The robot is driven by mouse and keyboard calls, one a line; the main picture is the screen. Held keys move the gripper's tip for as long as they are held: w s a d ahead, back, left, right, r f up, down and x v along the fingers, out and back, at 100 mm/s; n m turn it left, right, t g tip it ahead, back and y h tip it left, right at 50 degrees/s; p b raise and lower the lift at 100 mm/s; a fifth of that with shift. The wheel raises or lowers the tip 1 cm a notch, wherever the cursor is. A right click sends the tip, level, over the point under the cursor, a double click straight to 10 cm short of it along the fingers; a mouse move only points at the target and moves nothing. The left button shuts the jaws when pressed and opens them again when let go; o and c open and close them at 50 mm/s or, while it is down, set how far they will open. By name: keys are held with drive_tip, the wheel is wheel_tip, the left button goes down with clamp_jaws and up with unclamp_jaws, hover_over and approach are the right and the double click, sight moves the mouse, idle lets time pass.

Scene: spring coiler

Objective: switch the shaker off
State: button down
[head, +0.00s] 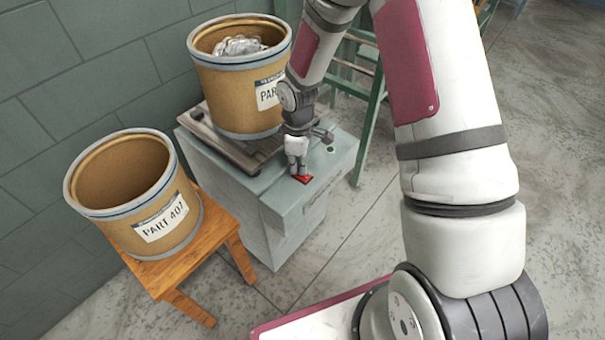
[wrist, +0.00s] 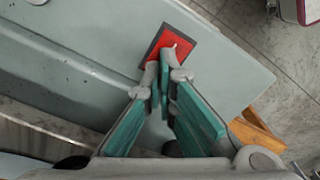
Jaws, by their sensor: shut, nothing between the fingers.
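The shaker is a grey-green box (head: 325,200) with a flat top, standing on the floor by the wall. A red switch (head: 303,179) sits on its top near the front edge; in the wrist view the red switch (wrist: 175,52) is a red square in a dark frame. My gripper (head: 298,170) points down at the switch, shut and empty. In the wrist view its fingertips (wrist: 165,72) overlap the lower edge of the red square. I cannot tell whether they touch it. A small green dot (head: 331,149) shows on the box top, right of my gripper.
A drum (head: 215,85) with shiny contents stands on a plate on the shaker, behind my gripper. An open, seemingly empty drum marked PART 407 (head: 180,240) stands on a wooden stool (head: 240,255) at the left. A green frame (head: 375,100) stands behind.

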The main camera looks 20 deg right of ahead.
drive_tip(key=shift+r+p, duration=2.4)
drive_tip(key=shift+r, duration=1)
drive_tip(key=shift+f, duration=0.1)
